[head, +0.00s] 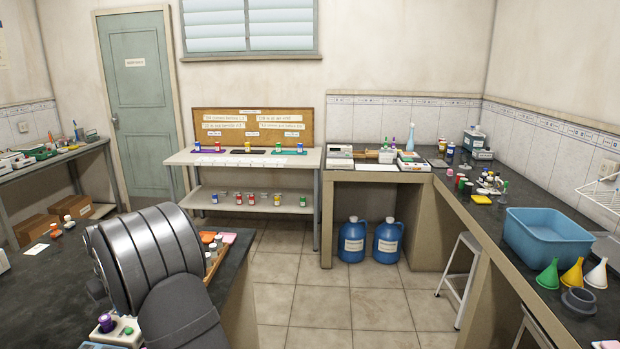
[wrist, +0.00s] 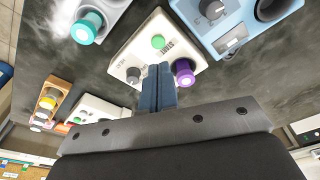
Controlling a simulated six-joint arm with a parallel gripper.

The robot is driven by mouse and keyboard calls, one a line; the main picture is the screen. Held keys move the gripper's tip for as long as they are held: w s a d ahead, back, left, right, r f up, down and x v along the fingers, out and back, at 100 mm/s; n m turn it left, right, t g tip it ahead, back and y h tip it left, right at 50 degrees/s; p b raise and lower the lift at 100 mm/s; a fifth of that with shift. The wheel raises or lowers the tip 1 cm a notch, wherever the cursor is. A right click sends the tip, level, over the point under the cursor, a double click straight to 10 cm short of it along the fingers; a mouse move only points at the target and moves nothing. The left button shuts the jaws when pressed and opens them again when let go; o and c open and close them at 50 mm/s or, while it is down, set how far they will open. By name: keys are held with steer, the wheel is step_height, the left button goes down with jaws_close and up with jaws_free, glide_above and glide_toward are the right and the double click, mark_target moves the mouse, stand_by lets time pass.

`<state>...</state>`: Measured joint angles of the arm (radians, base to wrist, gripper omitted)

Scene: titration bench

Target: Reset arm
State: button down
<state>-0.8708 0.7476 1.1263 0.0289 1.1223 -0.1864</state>
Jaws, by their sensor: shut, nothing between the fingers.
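My gripper (wrist: 158,70) shows in the wrist view with its two blue-grey fingers together and nothing between them. The fingers overlap the near edge of a white control box (wrist: 133,52) in the picture; I cannot tell whether they touch it. The box has a green button (wrist: 158,42) marked START, a purple knob (wrist: 184,72) to the right and a grey knob (wrist: 133,75) to the left. In the head view, my grey arm fills the lower left and the gripper itself is hidden. A box with a purple knob (head: 106,323) shows at the arm's lower left.
In the wrist view, a blue device (wrist: 215,22) stands at upper right and a teal-capped item (wrist: 85,28) at upper left. In the head view, a side bench carries a blue tub (head: 550,235) and funnels (head: 572,274). Two blue jugs (head: 352,240) stand on the floor.

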step_height(320, 180, down, 6)
steer(key=shift+r, duration=0.15)
steer(key=s+d+r+m+t+y, duration=0.1)
steer(key=d+r+m+y, duration=0.1)
steer(key=r+m, duration=0.9)
steer(key=shift+d+r+m, duration=0.4)
steer(key=shift+d+r, duration=0.25)
steer(key=shift+r, duration=2.95)
